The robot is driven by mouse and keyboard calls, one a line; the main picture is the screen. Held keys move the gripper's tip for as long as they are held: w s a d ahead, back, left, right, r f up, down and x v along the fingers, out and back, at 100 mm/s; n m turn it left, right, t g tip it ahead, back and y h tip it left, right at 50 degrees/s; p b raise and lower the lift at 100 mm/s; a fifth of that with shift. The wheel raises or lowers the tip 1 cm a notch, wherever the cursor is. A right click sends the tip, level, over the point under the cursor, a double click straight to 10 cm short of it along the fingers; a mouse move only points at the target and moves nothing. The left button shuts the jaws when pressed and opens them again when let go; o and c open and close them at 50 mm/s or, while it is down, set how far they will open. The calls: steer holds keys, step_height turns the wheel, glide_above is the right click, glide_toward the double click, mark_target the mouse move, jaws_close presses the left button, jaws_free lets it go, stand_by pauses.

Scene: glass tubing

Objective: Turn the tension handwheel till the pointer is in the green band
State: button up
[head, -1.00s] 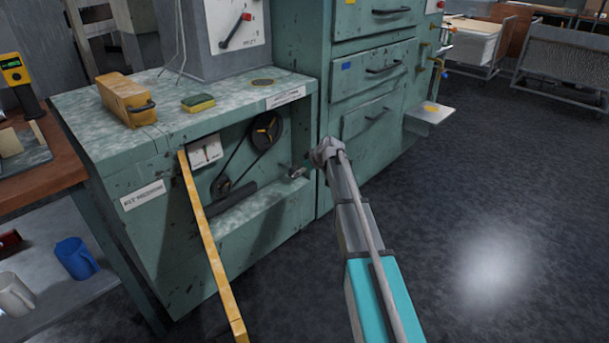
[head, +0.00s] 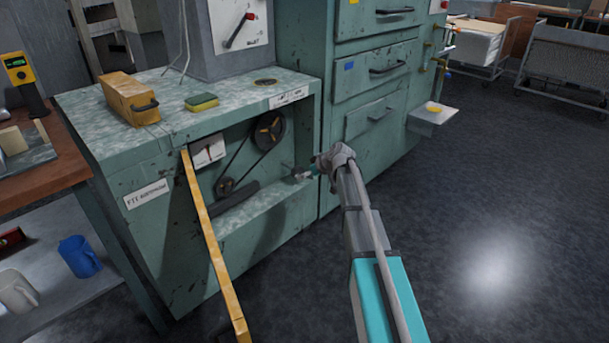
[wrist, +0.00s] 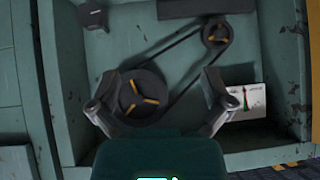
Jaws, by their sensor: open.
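A black wheel with yellow spokes (head: 268,130) sits in the recess of the green machine, with a belt running to a small pulley (head: 225,186). In the wrist view the wheel (wrist: 141,97) lies ahead of my gripper, partly behind the left finger. I cannot tell for sure which part is the tension handwheel. The white gauge (head: 208,151) shows a thin pointer; in the wrist view the gauge (wrist: 245,102) has a small green mark, too small to read the pointer against. My gripper (wrist: 160,78) is open and empty, and in the head view (head: 302,173) it is at the recess's right side.
A long yellow bar (head: 213,245) slants down in front of the recess. A dark block (wrist: 92,15) and a dark bar (wrist: 205,8) show in the recess. A yellow box (head: 128,98) and a sponge (head: 201,102) lie on top.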

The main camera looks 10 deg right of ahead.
steer(key=b, duration=0.7)
glide_toward(299, 172)
steer(key=v, duration=0.3)
steer(key=shift+d+r, duration=0.15)
steer(key=shift+w, duration=0.1)
steer(key=b+x, duration=0.8)
steer(key=x, duration=0.3)
steer(key=shift+f, duration=0.4)
steer(key=shift+b+x, duration=0.9)
steer(key=shift+x, duration=0.15)
steer(key=shift+r, duration=0.1)
steer(key=shift+c, duration=0.3)
steer(key=c, duration=0.8)
steer(key=shift+o, duration=0.2)
